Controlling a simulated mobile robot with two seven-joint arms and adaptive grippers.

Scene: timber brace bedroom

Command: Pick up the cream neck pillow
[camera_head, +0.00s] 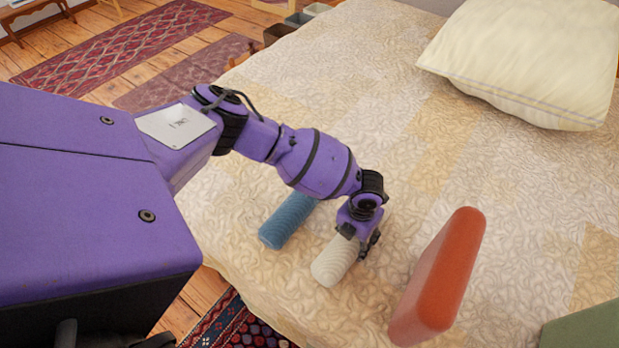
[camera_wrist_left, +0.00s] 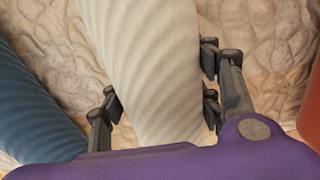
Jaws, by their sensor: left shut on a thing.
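The cream neck pillow (camera_head: 333,262) is a small ribbed roll on the bed, near its front edge. My left gripper (camera_head: 358,240) comes down over it from above and is shut on it. In the left wrist view the cream neck pillow (camera_wrist_left: 150,60) runs between the fingers of my left gripper (camera_wrist_left: 160,100), with a finger against each side. The gripper covers the pillow's far part in the head view. I cannot tell whether the pillow is clear of the quilt. My right gripper is not in view.
A blue ribbed roll (camera_head: 287,220) lies just left of the cream one. An orange-red block (camera_head: 440,280) stands to the right. A large cream pillow (camera_head: 530,55) lies at the back right, and a green thing (camera_head: 590,330) shows at the lower right. The quilted bed (camera_head: 430,140) is clear behind the gripper.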

